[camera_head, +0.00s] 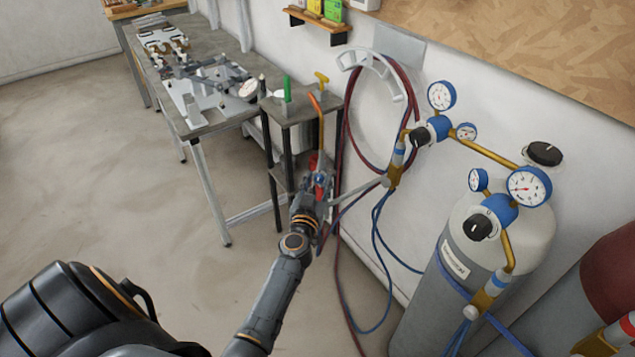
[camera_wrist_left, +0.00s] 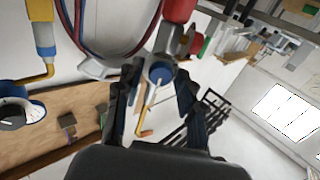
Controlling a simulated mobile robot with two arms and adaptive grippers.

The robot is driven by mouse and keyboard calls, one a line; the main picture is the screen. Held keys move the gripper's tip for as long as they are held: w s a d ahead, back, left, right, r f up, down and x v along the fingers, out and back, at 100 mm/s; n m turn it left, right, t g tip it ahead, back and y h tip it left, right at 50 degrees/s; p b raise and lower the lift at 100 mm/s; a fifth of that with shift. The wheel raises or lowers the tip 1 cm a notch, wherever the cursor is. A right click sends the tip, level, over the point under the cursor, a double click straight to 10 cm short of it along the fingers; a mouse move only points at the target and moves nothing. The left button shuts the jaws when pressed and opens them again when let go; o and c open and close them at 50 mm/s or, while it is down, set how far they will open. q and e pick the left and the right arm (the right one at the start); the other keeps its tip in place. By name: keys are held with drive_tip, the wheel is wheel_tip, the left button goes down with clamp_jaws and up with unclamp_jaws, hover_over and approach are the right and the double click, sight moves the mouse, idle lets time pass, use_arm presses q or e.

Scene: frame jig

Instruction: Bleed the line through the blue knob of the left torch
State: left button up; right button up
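The torch with an orange-brown neck (camera_head: 319,112) stands upright at the small dark stand beside the wall. Its blue knob (camera_head: 320,180) shows just at my left gripper (camera_head: 318,185), with a red part above it. In the left wrist view the blue knob (camera_wrist_left: 160,73) sits between the two dark fingers of my left gripper (camera_wrist_left: 157,80), one on each side. I cannot tell whether the fingertips touch it. The torch's bent neck tip (camera_wrist_left: 145,132) shows beyond the knob. A red knob (camera_wrist_left: 195,43) is beside it. My right gripper is not in view.
Red and blue hoses (camera_head: 376,235) hang from the wall holder (camera_head: 372,65) close to my left arm. A grey gas cylinder (camera_head: 480,240) with gauges stands at the right. A workbench (camera_head: 205,110) stands behind, left. The floor at left is clear.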

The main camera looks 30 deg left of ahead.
use_arm(q)
clamp_jaws()
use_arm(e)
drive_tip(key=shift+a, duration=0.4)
use_arm(q)
drive_tip(key=shift+n, duration=0.4)
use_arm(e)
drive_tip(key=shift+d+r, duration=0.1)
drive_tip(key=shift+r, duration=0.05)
use_arm(q)
drive_tip(key=n+p, duration=0.1)
drive_tip(key=n, duration=0.1)
drive_tip(key=shift+n, duration=0.4)
drive_tip(key=n, duration=0.5)
drive_tip(key=shift+p, duration=0.3)
drive_tip(key=n, duration=0.4)
drive_tip(key=shift+a+f, duration=0.1)
drive_tip(key=n, duration=0.2)
drive_tip(key=shift+n, duration=0.4)
drive_tip(key=n+b, duration=0.1)
drive_tip(key=n, duration=0.4)
drive_tip(key=shift+s+f, duration=0.1)
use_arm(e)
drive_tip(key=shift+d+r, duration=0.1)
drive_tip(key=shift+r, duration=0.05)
